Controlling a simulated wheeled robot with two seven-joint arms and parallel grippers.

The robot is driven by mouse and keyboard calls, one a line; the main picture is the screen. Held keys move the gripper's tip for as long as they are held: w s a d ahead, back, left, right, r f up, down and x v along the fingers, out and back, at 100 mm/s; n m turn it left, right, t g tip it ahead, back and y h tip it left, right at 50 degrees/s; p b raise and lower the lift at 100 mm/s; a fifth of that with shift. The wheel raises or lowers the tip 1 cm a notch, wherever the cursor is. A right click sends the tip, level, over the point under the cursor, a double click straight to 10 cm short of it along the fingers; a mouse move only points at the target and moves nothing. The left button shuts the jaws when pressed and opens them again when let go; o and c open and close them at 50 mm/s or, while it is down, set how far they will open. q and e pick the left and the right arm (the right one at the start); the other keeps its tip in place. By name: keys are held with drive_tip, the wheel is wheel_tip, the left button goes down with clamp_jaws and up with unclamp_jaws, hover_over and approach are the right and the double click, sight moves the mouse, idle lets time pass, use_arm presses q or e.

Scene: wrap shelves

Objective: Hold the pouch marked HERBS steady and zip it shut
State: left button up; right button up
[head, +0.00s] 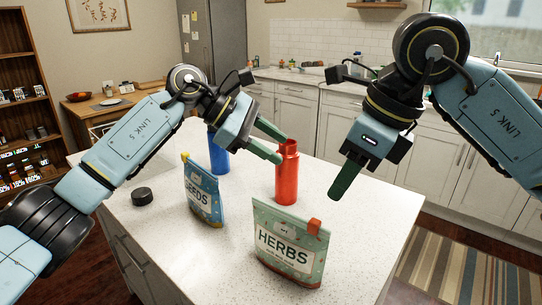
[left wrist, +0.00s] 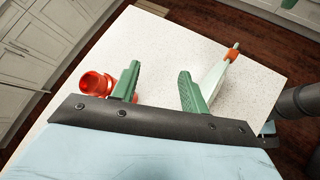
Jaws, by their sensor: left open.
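The HERBS pouch (head: 285,255) is pale green and stands upright near the counter's front edge. Its orange zip slider (head: 314,226) sits at the top right corner. In the left wrist view the pouch (left wrist: 215,76) shows nearly edge-on, with the orange slider (left wrist: 232,54) at its far end. My left gripper (head: 282,149) is open and empty, above and behind the pouch, its fingers close to the red bottle's top. Its two fingers also show apart in the left wrist view (left wrist: 157,82). My right gripper (head: 338,192) points down, right of the pouch and above it; only one finger shows clearly.
A red bottle (head: 287,178) stands behind the HERBS pouch. A blue SEEDS pouch (head: 203,196) with a yellow slider stands to the left, before a blue bottle (head: 218,155). A black lid (head: 142,196) lies at the left edge. The white counter (head: 375,220) is clear at right.

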sight(271, 211)
use_arm(q)
drive_tip(key=s+m+y, duration=0.1)
drive_tip(key=s+y, duration=0.1)
drive_tip(key=y, duration=0.1)
drive_tip(key=s+m+g+y, duration=0.1)
drive_tip(key=s+y, duration=0.1)
drive_tip(key=y, duration=0.2)
drive_tip(key=s+m+y, duration=0.1)
drive_tip(key=s+y, duration=0.2)
drive_tip(key=shift+s+d+f+g+y, duration=0.1)
drive_tip(key=shift+d+f+g+y, duration=0.1)
drive_tip(key=shift+g+y, duration=0.1)
wheel_tip(271, 211, down, 12)
drive_tip(key=shift+f, duration=0.15)
